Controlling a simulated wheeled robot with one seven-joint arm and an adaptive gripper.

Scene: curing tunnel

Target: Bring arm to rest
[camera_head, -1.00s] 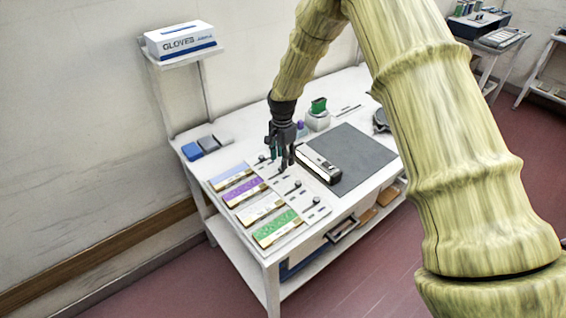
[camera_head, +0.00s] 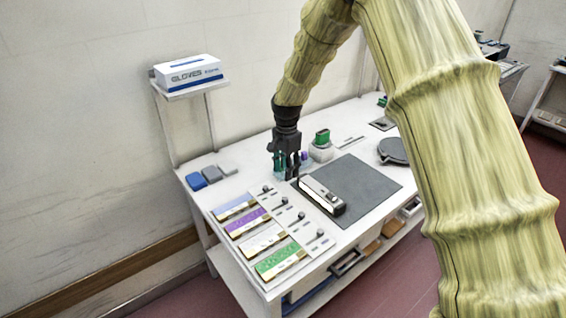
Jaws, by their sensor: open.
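My gripper (camera_head: 286,173) is open and dark, and it points down over the white table (camera_head: 360,128). It hangs close to the left edge of the dark grey mat (camera_head: 373,180). Nothing is seen between its fingers, though they are small in view. A black and white device (camera_head: 322,195) lies on the mat, just right of and in front of my gripper. My arm comes down to it from the upper right.
A white pot with a green top (camera_head: 322,146) and small bottles stand close behind my gripper. Coloured cards (camera_head: 278,261) and small tools lie at the front left. Blue and grey blocks (camera_head: 197,180) sit at the left. A glove box (camera_head: 188,72) stands on a shelf.

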